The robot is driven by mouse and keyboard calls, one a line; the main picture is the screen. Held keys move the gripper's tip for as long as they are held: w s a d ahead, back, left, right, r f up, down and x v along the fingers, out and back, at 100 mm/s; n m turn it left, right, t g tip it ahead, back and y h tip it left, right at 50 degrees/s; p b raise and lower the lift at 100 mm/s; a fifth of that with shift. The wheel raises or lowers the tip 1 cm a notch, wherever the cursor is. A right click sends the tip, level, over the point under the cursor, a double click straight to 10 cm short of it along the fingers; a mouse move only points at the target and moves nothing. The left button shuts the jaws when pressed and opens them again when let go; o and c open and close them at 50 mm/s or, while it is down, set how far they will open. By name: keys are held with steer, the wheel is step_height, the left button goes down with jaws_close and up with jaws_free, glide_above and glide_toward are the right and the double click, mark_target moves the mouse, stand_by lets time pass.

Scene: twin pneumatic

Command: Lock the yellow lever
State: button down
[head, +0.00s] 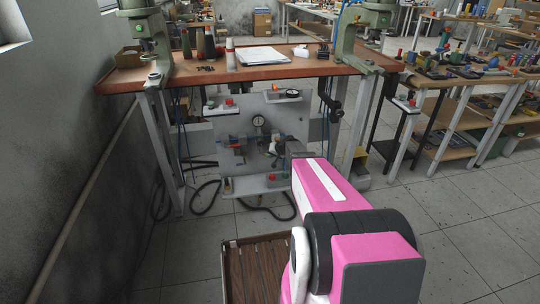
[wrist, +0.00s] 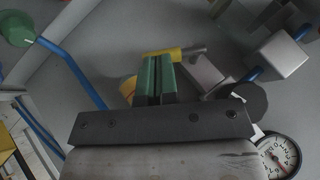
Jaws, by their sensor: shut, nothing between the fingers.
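The yellow lever (wrist: 163,53) shows in the wrist view just beyond my fingertips, with a grey cylindrical end at its right. Another yellow piece (wrist: 128,89) shows left of the fingers; whether it belongs to the lever is hidden. My gripper (wrist: 155,62) has green fingers pressed together with nothing between them. The fingers overlap the lever in the picture; I cannot tell whether they touch it. In the head view the lever is too small to make out, and my pink arm reaches toward the grey pneumatic panel (head: 285,103) under the bench.
A pressure gauge (wrist: 277,155) is at the lower right of the wrist view. A blue hose (wrist: 75,70) runs from a green knob (wrist: 15,28) at the left. A bench (head: 210,76) overhangs the panel in the head view. A brown crate (head: 258,270) stands on the floor.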

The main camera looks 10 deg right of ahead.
steer(key=shift+f, duration=0.15)
steer(key=f+m+y, duration=0.1)
steer(key=y, duration=0.1)
steer(key=a+f+m+t+y, duration=0.1)
steer(key=y, duration=0.2)
steer(key=f+m+t+y, duration=0.1)
steer(key=y, duration=0.1)
steer(key=shift+a+f+m+y, duration=0.1)
steer(key=shift+a+m+y, duration=0.1)
steer(key=shift+m+y, duration=0.15)
steer(key=v, duration=1.4)
